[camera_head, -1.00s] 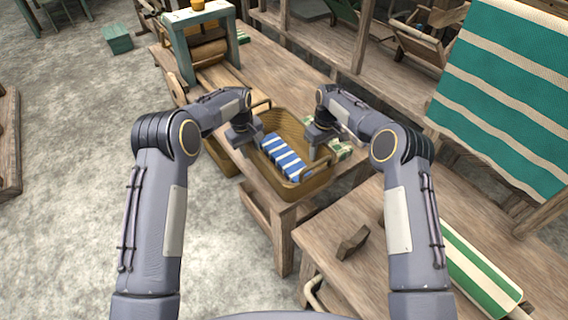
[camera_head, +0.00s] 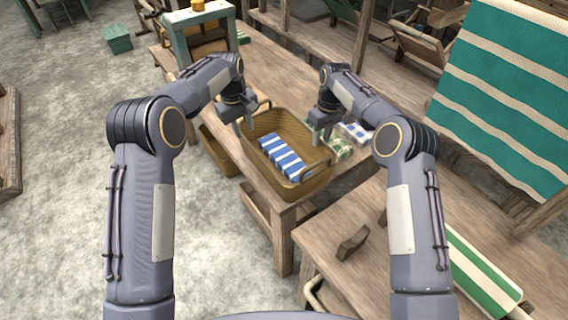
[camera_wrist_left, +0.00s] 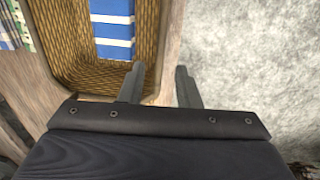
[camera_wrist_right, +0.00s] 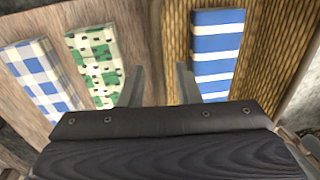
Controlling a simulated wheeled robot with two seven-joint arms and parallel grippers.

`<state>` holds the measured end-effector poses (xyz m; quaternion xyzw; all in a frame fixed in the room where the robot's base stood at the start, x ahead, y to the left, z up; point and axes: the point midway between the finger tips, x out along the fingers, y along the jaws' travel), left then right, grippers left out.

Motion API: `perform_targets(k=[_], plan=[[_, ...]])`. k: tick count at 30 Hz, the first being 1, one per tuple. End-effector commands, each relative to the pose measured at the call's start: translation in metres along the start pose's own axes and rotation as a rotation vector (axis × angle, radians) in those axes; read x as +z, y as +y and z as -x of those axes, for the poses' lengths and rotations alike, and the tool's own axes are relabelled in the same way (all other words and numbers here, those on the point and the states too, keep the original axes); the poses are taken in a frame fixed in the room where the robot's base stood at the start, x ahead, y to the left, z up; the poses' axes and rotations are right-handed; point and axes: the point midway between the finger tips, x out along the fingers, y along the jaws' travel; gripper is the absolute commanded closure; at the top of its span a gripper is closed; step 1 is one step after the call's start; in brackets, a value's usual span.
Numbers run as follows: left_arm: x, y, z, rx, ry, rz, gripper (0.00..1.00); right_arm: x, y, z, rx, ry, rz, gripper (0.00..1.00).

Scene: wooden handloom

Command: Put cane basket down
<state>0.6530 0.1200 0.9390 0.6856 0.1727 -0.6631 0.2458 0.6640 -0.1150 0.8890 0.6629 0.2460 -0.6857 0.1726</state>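The cane basket (camera_head: 308,188) rests upright on the wooden table, near its front end. A blue-and-white striped folded cloth (camera_head: 280,157) lies inside it and also shows in the left wrist view (camera_wrist_left: 112,28). My left gripper (camera_head: 243,127) is open and empty above the basket's left side; in the left wrist view its fingers (camera_wrist_left: 158,84) appear on either side of the rim. My right gripper (camera_head: 320,130) is open and empty above the opposite side. In the right wrist view its fingers (camera_wrist_right: 158,84) appear on either side of the basket's edge.
Green-patterned cloth (camera_head: 340,148) and blue checked cloth (camera_head: 356,131) lie beside the basket on the table (camera_head: 275,60). A teal-framed roller device (camera_head: 205,30) stands at the far end. A second table (camera_head: 400,260) with a wooden block (camera_head: 352,243) is at front right.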

Motion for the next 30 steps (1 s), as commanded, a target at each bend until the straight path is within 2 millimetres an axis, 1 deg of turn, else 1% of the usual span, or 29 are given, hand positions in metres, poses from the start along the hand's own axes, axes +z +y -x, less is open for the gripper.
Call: perform_targets(k=[1, 3, 6, 9, 14, 27, 29, 30], plan=[[0.0, 0.0, 0.0, 0.0, 0.0, 0.0, 0.7, -0.001, 0.0, 0.012, 0.002, 0.004, -0.001, 0.7], [0.0, 0.0, 0.0, 0.0, 0.0, 0.0, 0.7, -0.001, 0.0, 0.026, 0.002, 0.004, 0.0, 0.7], [0.0, 0.0, 0.0, 0.0, 0.0, 0.0, 0.7, -0.001, 0.0, 0.041, 0.002, 0.003, 0.0, 0.7], [0.0, 0.0, -0.001, 0.0, 0.0, 0.0, 0.7, -0.001, 0.0, 0.051, 0.001, 0.001, 0.0, 0.7], [0.0, 0.0, -0.001, 0.0, 0.0, 0.0, 0.7, 0.0, 0.0, 0.058, 0.001, 0.0, 0.0, 0.7], [0.0, 0.0, 0.0, 0.0, 0.0, 0.0, 0.7, 0.0, 0.0, 0.058, 0.0, 0.0, 0.0, 0.7], [0.0, 0.0, 0.003, 0.0, 0.0, 0.0, 0.7, 0.0, 0.0, 0.061, 0.0, 0.0, 0.0, 0.7], [0.0, 0.001, 0.007, 0.0, 0.0, 0.0, 0.7, 0.0, -0.001, 0.066, 0.0, 0.001, 0.0, 0.7]])
